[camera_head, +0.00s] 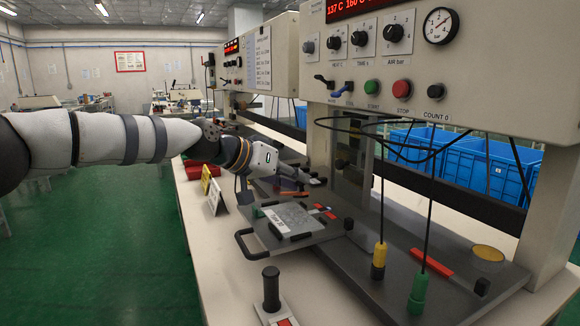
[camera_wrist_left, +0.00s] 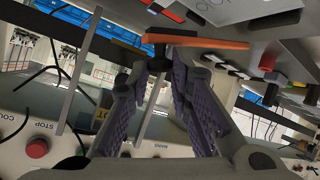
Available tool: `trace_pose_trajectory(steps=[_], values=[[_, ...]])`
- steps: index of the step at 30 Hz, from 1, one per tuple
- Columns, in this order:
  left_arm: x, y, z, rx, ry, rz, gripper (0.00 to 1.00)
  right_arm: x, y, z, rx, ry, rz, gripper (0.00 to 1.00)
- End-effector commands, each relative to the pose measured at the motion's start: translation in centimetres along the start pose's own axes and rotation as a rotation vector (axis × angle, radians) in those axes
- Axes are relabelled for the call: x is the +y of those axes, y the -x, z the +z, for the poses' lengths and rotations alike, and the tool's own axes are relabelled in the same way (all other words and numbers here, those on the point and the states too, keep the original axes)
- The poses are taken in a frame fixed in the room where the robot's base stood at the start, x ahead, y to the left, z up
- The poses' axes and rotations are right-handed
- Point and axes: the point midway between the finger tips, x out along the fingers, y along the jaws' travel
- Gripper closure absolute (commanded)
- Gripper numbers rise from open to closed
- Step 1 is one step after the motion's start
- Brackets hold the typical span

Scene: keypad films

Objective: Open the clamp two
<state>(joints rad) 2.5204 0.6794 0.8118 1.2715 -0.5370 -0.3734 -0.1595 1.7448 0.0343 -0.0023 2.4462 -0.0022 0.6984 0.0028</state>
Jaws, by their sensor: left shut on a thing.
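An orange clamp lever (camera_head: 291,194) lies at the far edge of the plate fixture (camera_head: 292,222); no number shows on it. In the left wrist view the orange lever (camera_wrist_left: 205,42) crosses above my fingertips, with a black end piece (camera_wrist_left: 160,38) between them. My left gripper (camera_head: 293,183) reaches in from the left and is shut on this lever's end. Its purple finger pads (camera_wrist_left: 163,62) also show in the wrist view; the exact contact is partly hidden. A second, red-handled clamp (camera_head: 323,209) sits right of the plate. My right gripper is out of view.
A black loop handle (camera_head: 243,245) juts from the fixture's left side. A black knob on a stand (camera_head: 271,288) is in front. Yellow (camera_head: 379,256) and green (camera_head: 419,294) cabled tools stand at right. The control panel (camera_head: 395,75) overhangs the bench.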

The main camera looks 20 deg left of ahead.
Motion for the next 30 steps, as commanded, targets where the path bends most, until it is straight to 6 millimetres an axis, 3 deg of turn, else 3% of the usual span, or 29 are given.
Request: trace_pose_trajectory(steps=[15, 30], values=[[0.8, -0.9, 3.2, 0.118, -0.264, -0.107, 1.00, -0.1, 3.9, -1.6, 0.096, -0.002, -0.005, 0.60], [0.5, -1.6, 4.2, 0.135, -0.306, -0.127, 1.00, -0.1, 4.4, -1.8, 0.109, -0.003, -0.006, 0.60]])
